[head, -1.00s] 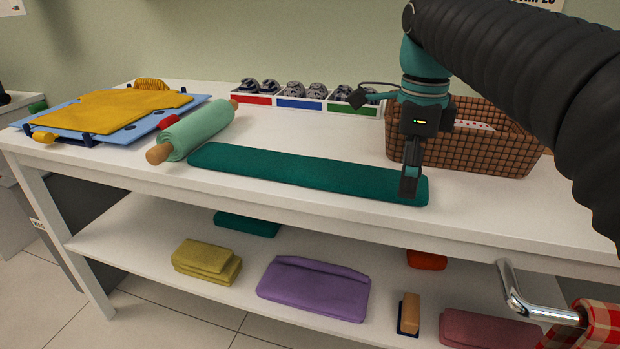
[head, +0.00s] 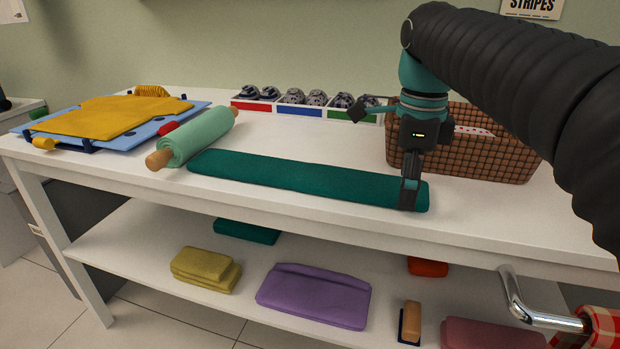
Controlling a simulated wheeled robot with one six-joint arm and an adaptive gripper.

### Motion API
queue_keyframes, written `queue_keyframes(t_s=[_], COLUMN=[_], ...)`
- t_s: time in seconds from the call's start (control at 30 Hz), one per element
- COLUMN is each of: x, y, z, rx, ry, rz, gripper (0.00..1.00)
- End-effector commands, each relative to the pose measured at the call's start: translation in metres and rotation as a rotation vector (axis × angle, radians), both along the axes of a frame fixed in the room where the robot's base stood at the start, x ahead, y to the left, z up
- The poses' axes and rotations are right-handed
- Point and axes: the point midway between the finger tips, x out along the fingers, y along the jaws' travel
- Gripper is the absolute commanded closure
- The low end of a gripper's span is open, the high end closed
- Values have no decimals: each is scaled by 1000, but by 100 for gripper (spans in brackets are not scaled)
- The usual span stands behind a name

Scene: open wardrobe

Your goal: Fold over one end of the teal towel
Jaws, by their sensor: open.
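The teal towel (head: 290,175) lies as a long flat strip on the white table top, running from left of centre to the right. My gripper (head: 408,206) points down at the towel's right end, with its fingertips at the front part of that end. It is open. I see the fingers edge-on, so the gap between them and any contact with the cloth are hard to make out. The towel's right end shows on both sides of the fingers and lies flat.
A light green roll (head: 199,137) lies just beyond the towel's left end. A brown woven basket (head: 470,155) stands behind my gripper. A blue board (head: 60,139) with yellow cloth is at the far left. Small colour-marked bins (head: 300,108) stand at the back. The lower shelf (head: 150,239) holds folded cloths.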

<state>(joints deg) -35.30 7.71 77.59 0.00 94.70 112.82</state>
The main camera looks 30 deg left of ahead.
Motion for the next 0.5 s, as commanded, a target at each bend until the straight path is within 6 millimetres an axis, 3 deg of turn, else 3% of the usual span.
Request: queue_keyframes(t_s=[0.5], x=[0], y=[0], z=[-7], rx=[0], ry=[0], rz=[0], gripper=[5])
